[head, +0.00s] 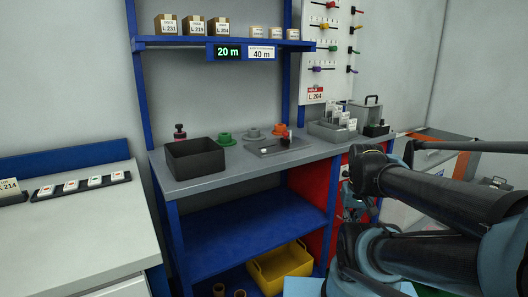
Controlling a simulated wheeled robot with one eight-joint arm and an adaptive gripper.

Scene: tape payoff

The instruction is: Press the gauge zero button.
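A dark gauge display (228,52) under the blue shelf reads 20 m in green. A white card (261,53) beside it reads 40 m. A grey plate-like fixture (279,146) with a small upright red and black part sits on the grey bench; a small pale round spot shows on it. I cannot tell for sure which part is the zero button. What looks like my gripper (358,201) hangs at the right, in front of the bench's red side, partly hidden by my arm. It is apart from the fixture, and its fingers are too small to read.
The bench (230,177) also holds a dark bin (195,158), green (225,139) and orange (280,130) reels and a grey box of cards (331,132). A yellow crate (281,268) sits below. A pale counter (75,236) stands left. The bench's front strip is clear.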

